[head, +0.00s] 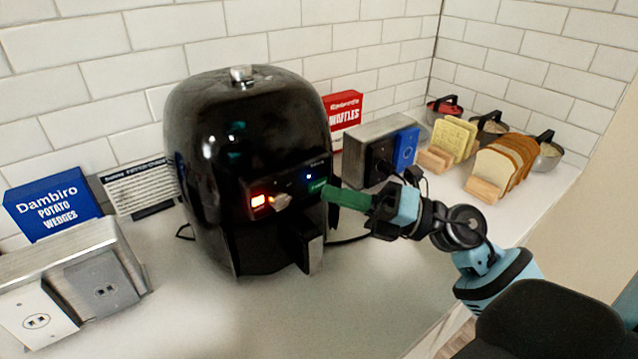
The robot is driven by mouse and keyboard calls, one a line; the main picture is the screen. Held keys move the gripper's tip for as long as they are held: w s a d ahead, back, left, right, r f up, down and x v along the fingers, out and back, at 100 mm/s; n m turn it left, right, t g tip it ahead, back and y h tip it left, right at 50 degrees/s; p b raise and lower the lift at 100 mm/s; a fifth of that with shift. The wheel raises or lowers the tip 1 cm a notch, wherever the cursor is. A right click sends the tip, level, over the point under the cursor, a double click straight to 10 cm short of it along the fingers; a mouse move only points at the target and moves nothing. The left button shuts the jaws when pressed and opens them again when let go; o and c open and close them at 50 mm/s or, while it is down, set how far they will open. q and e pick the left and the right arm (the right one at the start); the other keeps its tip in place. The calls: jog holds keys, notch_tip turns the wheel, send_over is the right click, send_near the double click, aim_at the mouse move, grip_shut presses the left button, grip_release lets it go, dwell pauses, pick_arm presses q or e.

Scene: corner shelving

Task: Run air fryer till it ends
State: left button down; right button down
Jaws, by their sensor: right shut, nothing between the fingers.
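The black air fryer (249,130) stands upright on the light shelf against the tiled wall. Its front panel carries a lit orange-red light (258,200), a knob (282,202), a small blue light and a green-lit spot. The drawer handle (308,245) sticks out below, and the drawer looks closed. My right gripper (328,194) comes in from the right with green fingers shut and empty. Its tips are at the right side of the panel, by the green-lit spot; I cannot tell whether they touch it. My left gripper is not in view.
A blue potato wedges box (52,203), a sign (140,188) and metal outlet boxes stand at left. A red waffles box (342,112), another metal outlet box (372,150), bread racks (505,168) and bowls stand at right. The shelf front is clear.

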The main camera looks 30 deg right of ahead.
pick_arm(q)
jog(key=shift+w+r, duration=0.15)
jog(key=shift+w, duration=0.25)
pick_arm(e)
jog(key=shift+w, duration=0.3)
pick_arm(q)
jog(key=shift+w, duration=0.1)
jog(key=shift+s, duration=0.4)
pick_arm(e)
jog(key=shift+w, duration=0.3)
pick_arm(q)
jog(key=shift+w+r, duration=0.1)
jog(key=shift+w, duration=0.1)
pick_arm(e)
jog(key=shift+s, duration=0.2)
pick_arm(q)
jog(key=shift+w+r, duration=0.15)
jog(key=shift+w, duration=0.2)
pick_arm(e)
jog(key=shift+s, duration=0.55)
